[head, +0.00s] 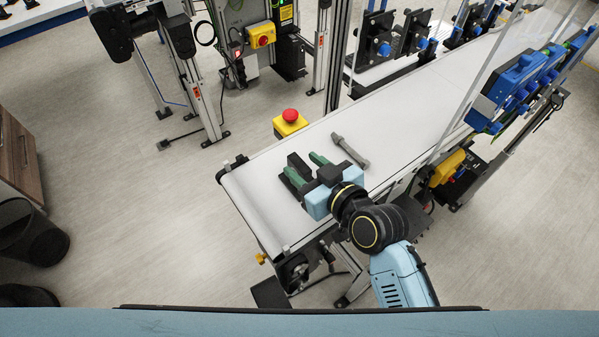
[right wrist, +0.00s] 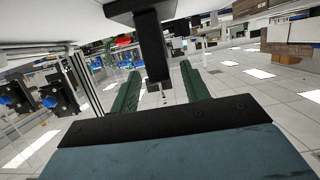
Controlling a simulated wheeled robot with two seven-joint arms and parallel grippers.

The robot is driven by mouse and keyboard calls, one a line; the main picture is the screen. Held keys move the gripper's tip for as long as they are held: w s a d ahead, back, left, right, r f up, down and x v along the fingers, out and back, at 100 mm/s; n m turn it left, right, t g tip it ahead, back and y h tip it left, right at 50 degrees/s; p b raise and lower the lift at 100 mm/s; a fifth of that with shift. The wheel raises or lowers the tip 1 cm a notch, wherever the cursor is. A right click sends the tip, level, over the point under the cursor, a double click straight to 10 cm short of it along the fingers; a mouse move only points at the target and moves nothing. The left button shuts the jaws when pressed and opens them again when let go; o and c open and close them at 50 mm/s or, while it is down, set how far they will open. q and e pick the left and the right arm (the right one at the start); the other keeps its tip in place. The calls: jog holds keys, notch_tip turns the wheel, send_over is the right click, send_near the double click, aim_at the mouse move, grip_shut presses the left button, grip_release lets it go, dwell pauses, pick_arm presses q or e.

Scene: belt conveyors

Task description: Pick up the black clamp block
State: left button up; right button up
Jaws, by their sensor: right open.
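The black clamp block (head: 298,164) stands on the white belt near its front left end. My right gripper (head: 307,168) is low over the belt, with its two green fingers apart on either side of the block. In the right wrist view, the block (right wrist: 153,48) shows between the two open fingers (right wrist: 160,73), with a gap visible on each side. The gripper's black mount hides part of the block in the head view. My left gripper is not in view.
A grey bolt-like rod (head: 350,151) lies on the white conveyor belt (head: 400,122), just beyond my right gripper. A yellow box with a red button (head: 290,122) is at the belt's far edge. Blue devices (head: 520,85) line the right side. The belt farther back is clear.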

aim_at(294, 157)
jog(key=x, duration=0.4)
grip_shut()
dwell(0.4)
